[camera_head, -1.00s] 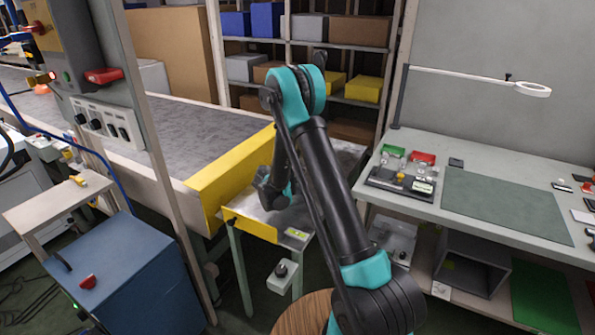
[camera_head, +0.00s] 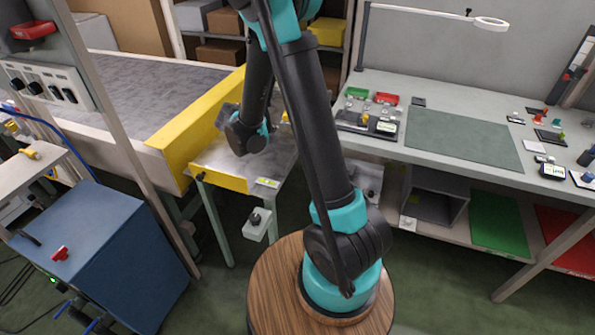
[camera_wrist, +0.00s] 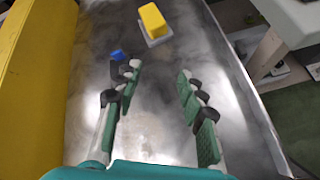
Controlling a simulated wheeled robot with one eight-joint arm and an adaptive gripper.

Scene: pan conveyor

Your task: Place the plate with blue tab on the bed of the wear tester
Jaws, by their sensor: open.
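In the wrist view a small blue tab (camera_wrist: 117,54) shows just beyond my left finger, on the shiny metal table (camera_wrist: 150,130). The plate belonging to it cannot be made out against the metal. My gripper (camera_wrist: 158,76) is open and empty above the table, fingers pointing toward its far end. A yellow block on a small grey plate (camera_wrist: 155,23) lies farther ahead.
A yellow guard (camera_head: 190,122) separates the metal table from the conveyor (camera_head: 140,85) at left. The workbench (camera_head: 455,98) with a green mat (camera_head: 462,138) and small items stands right. A blue cabinet (camera_head: 95,245) and an upright post stand at front left.

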